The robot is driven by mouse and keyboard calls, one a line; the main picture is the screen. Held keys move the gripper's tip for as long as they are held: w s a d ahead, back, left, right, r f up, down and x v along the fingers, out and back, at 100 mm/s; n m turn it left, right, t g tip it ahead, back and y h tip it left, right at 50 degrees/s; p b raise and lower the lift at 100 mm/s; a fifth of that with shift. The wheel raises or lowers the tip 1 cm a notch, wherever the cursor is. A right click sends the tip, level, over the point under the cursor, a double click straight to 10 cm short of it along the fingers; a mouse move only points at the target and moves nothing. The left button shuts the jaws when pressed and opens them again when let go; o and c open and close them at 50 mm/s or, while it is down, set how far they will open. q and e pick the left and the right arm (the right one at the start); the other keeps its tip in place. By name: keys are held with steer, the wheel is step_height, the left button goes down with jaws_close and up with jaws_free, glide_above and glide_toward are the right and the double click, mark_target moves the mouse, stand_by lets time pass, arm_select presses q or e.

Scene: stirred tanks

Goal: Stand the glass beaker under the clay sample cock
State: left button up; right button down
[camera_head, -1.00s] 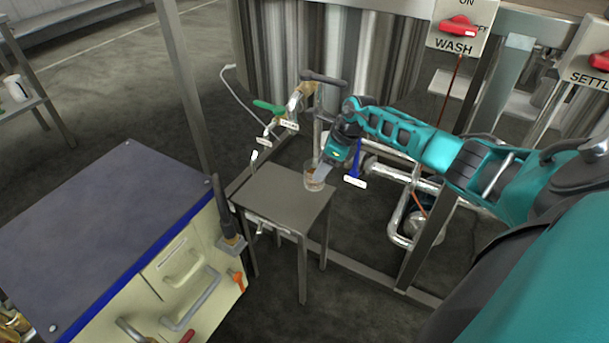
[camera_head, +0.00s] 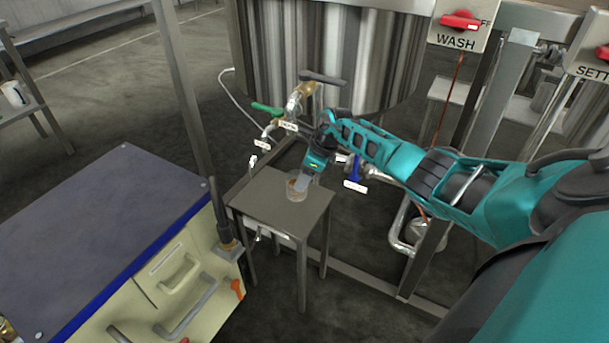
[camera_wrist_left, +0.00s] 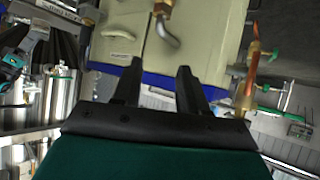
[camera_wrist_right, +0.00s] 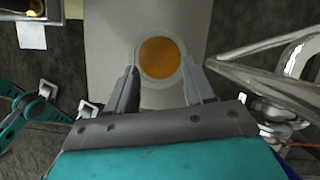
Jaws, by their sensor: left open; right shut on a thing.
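The glass beaker (camera_head: 296,187) is at the small grey stand's top (camera_head: 262,204) in the head view, with brown-orange contents. My right gripper (camera_head: 303,181) is shut on it. In the right wrist view the beaker (camera_wrist_right: 162,57) sits between the two fingers, seen from above; I cannot tell whether its base touches the stand. Several cocks with small white labels are behind the stand: one has a green handle (camera_head: 268,109), one a blue handle (camera_head: 355,170). I cannot read which label says clay. My left gripper (camera_wrist_left: 156,88) is open and empty in the left wrist view.
A cabinet with a dark top (camera_head: 110,215) and blue edge stands at the left. A large steel tank (camera_head: 330,60) rises behind the cocks. A metal post (camera_head: 182,90) stands left of the stand. The stand's front and left top are clear.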

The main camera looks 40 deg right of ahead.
steer(key=shift+c, duration=2.1)
jaws_free()
steer(key=shift+r, duration=0.1)
